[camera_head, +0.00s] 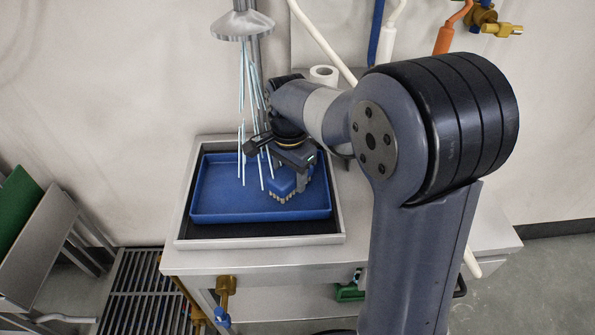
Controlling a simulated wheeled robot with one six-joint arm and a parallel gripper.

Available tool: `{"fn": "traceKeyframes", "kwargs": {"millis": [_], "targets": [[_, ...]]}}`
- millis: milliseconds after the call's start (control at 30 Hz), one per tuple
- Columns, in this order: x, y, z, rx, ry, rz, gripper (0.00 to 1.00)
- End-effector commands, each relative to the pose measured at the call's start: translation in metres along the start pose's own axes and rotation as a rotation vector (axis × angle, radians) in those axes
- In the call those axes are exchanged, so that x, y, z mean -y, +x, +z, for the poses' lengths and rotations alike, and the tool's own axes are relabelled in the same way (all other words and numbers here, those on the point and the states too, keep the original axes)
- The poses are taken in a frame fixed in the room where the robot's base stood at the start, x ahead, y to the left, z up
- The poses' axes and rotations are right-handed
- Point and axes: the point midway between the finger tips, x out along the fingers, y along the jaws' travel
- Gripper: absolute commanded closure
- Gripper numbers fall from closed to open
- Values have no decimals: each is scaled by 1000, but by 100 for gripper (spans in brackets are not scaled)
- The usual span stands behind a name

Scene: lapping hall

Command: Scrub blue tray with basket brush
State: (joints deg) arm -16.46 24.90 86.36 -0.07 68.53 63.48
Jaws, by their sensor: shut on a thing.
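The blue tray (222,205) lies in a metal-rimmed basin (186,225) set in a steel table. My gripper (296,160) points down over the right part of the tray. It is shut on a blue brush (283,187) with pale bristles along its lower edge. The brush is over the tray's right half, at or just above its floor; I cannot tell whether the bristles touch. My gripper and arm hide the upper part of the brush and part of the tray's far right side.
A shower head (242,27) hangs above the basin, with thin water streams falling onto the tray beside my gripper. A white roll (323,75) stands behind. Brass taps (226,285) stick out below the table's front edge. A floor grate (146,290) and a rack with a green panel (17,205) are at left.

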Motion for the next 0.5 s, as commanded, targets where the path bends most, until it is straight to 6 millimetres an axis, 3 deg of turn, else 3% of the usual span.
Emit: {"fn": "traceKeyframes", "kwargs": {"millis": [167, 500], "targets": [[9, 4, 11, 5, -1, 6, 72], [9, 4, 12, 7, 0, 7, 71]]}}
